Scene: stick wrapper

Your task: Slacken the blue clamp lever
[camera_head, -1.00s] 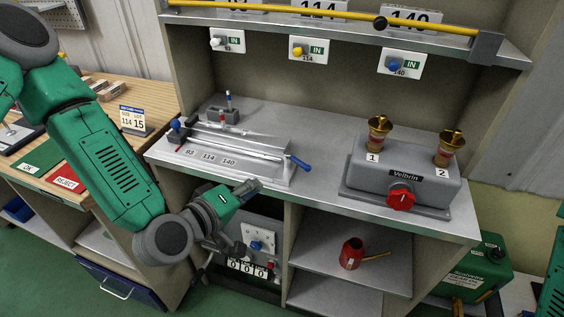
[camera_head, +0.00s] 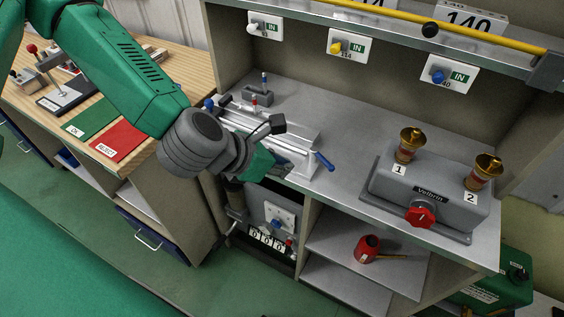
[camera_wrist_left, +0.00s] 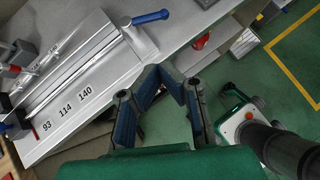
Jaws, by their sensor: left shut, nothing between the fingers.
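The blue clamp lever (camera_head: 324,161) sticks out from the right end of the grey stick-wrapping fixture (camera_head: 300,135) on the bench. In the left wrist view the lever (camera_wrist_left: 150,17) lies at the top, beyond the fingertips, angled up to the right from the metal plate. My right gripper is out of view.
A grey Velbrin box (camera_head: 428,196) with two brass cups and a red knob stands to the right. A shelf with a yellow rod (camera_head: 490,37) runs above. Bench space between fixture and box is clear.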

